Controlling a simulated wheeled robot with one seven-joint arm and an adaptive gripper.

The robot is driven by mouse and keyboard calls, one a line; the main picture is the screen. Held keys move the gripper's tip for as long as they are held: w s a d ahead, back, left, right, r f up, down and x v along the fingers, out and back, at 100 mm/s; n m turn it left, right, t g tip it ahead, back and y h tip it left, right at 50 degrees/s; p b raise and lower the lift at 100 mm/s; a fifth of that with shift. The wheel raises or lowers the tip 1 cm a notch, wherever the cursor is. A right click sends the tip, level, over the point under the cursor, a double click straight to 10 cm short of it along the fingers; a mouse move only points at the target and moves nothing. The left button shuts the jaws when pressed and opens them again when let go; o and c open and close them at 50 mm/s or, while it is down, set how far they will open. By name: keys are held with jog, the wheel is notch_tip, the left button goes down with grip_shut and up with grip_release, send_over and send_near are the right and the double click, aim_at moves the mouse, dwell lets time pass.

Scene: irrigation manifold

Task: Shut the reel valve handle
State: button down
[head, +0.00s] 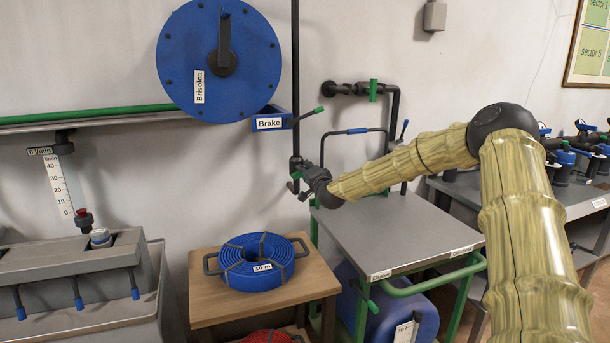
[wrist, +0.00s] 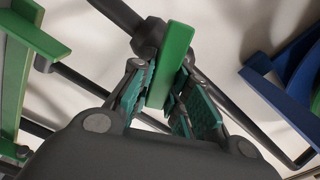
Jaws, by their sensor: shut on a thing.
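A green valve handle (wrist: 172,58) sits on a dark valve body (wrist: 151,36) in the wrist view. My gripper (wrist: 163,92) has its two teal-padded fingers on either side of the handle and is shut on it. In the head view my gripper (head: 299,187) is at the black vertical pipe (head: 296,80) below and right of the blue reel (head: 180,70). The handle's green end (head: 296,175) shows only small there, and my gripper partly covers the valve. No label naming this valve is readable.
A brake lever (head: 308,115) sticks out above my gripper. A second green handle (head: 373,90) is on the pipe to the right. A grey-topped table (head: 400,235) stands below my arm, and a blue hose coil (head: 256,262) lies on a wooden stand at lower left.

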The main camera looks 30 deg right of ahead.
jog(key=m+b, duration=0.1)
jog(key=m, duration=0.1)
jog(key=f+m+b, duration=0.1)
jog(key=m+b, duration=0.1)
jog(key=m, duration=0.1)
jog(key=shift+d+b, duration=0.2)
jog(key=shift+b, duration=0.1)
jog(key=shift+m, duration=0.3)
jog(key=c, duration=1.3)
grip_release()
jog(key=shift+s+d, duration=0.1)
jog(key=shift+c, duration=0.2)
jog(key=v, duration=1.2)
